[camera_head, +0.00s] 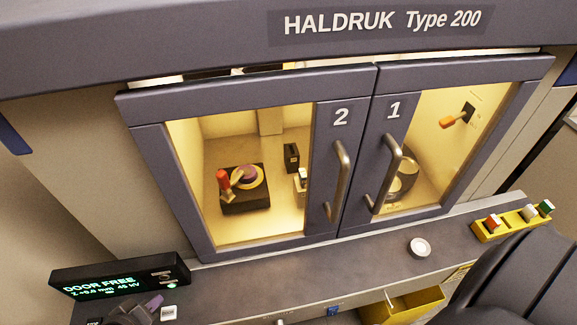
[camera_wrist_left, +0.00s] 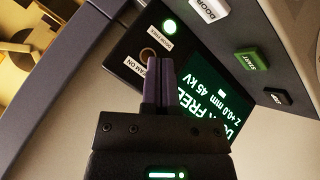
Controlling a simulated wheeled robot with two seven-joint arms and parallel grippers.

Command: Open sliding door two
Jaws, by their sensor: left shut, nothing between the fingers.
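Sliding door two (camera_head: 222,182) is the left glazed door of the cabinet, marked 2, and it stands closed beside door one (camera_head: 457,140). Its upright metal handle (camera_head: 340,180) is on its right side. My left gripper (camera_head: 153,302) is low at the left in the head view, by the control panel (camera_head: 120,277) and well away from the handle. In the left wrist view its purple fingers (camera_wrist_left: 161,75) are together and empty over the panel (camera_wrist_left: 205,85). The display reads DOOR FREE, and the green door lamp (camera_wrist_left: 169,27) is lit. My right gripper is not seen.
Behind door two is a black stage (camera_head: 245,203) with a red-topped part. Door one's handle (camera_head: 386,174) is close by on the right. A small white round dish (camera_head: 419,247) lies on the ledge. A yellow rack (camera_head: 513,221) stands right, and a yellow bin (camera_head: 405,305) sits below.

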